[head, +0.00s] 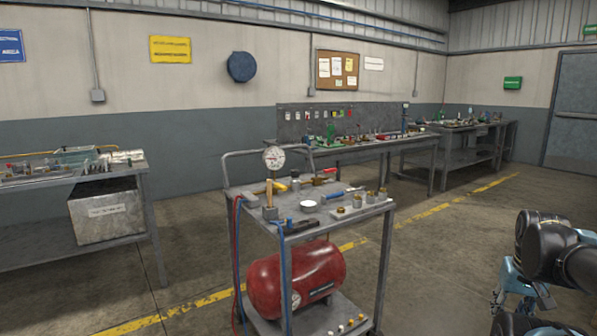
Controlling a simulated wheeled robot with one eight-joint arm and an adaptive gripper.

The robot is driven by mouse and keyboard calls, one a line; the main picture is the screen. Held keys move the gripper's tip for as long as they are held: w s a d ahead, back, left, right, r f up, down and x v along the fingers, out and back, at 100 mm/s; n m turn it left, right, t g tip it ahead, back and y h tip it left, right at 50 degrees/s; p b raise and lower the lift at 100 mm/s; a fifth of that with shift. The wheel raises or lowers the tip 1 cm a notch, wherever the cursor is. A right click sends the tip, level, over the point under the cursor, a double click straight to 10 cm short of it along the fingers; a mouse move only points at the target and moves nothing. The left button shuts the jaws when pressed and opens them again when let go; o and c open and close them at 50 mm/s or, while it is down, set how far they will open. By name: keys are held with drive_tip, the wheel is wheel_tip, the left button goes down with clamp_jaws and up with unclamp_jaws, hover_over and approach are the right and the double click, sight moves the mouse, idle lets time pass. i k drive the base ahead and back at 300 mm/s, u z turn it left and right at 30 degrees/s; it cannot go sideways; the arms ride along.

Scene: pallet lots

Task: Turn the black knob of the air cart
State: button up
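The air cart is a grey metal trolley (235,195) in the middle of the head view, with a red air tank (297,278) on its lower shelf. A round white gauge (274,158) stands at the back left of its top. A small dark part (295,182) sits to the right of the gauge; it is too small to tell whether it is the black knob. Part of my arm shows at the right edge, well apart from the cart.
The cart top holds a wooden-handled tool (269,197), a white round dish (309,206) and several brass fittings. Red and blue hoses hang at its left side. A workbench (147,205) stands left, others behind. Floor between cart and my arm is clear.

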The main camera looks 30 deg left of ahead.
sight(295, 173)
drive_tip(key=i, duration=1.35)
drive_tip(key=u, duration=1.5)
